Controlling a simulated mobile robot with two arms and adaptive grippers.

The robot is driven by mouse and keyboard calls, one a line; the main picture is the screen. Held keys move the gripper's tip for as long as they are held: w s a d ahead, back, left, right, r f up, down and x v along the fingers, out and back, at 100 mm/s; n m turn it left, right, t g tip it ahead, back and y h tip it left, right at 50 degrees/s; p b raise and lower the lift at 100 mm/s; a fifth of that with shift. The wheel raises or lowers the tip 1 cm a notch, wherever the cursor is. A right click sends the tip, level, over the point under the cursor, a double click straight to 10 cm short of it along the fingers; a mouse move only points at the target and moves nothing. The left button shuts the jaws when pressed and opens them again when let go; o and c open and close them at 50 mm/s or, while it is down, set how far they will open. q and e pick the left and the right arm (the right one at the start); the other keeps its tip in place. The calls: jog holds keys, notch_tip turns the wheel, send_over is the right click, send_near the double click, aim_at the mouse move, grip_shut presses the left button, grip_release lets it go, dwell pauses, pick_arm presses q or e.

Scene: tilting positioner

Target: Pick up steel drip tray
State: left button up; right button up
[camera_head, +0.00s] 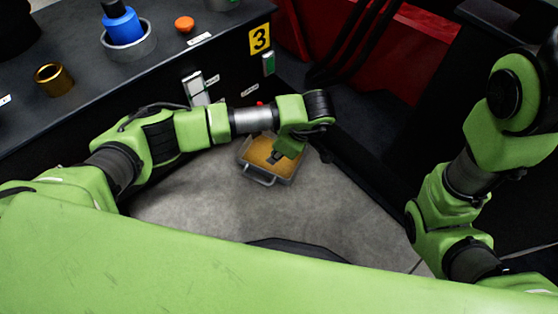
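The steel drip tray (255,170) sits on the grey floor at the foot of the dark bench. It is a small grey rectangular pan with an amber-brown inside and a handle on its near side. My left gripper (275,158) points down over the right part of the tray. Its dark fingertips are small and partly hidden by my green wrist, so I cannot tell whether they are open or shut, or whether they touch the tray. My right arm is at the right side of the view, and its gripper is not in view.
The dark bench (160,75) bears a blue cylinder (123,25) in a grey ring, a brass cup (54,78) and an orange button (184,23). A yellow "3" label (259,39) is on its front. A red structure (400,50) stands behind. Floor right of the tray is clear.

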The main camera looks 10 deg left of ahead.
aim_at(262, 169)
pick_arm(q)
jog(key=b+x, duration=0.5)
jog(key=x, duration=0.3)
jog(key=shift+w+a+f, duration=0.1)
jog(key=shift+a+f, duration=0.15)
jog(key=shift+f, duration=0.05)
jog(key=b+x, duration=0.4)
jog(key=b, duration=0.1)
jog(key=shift+f, duration=0.3)
jog(key=shift+a+f+b, duration=0.15)
jog(key=shift+f+b, duration=0.15)
jog(key=shift+r, duration=0.1)
grip_shut()
jog(key=shift+w, duration=0.1)
jog(key=shift+r, duration=0.1)
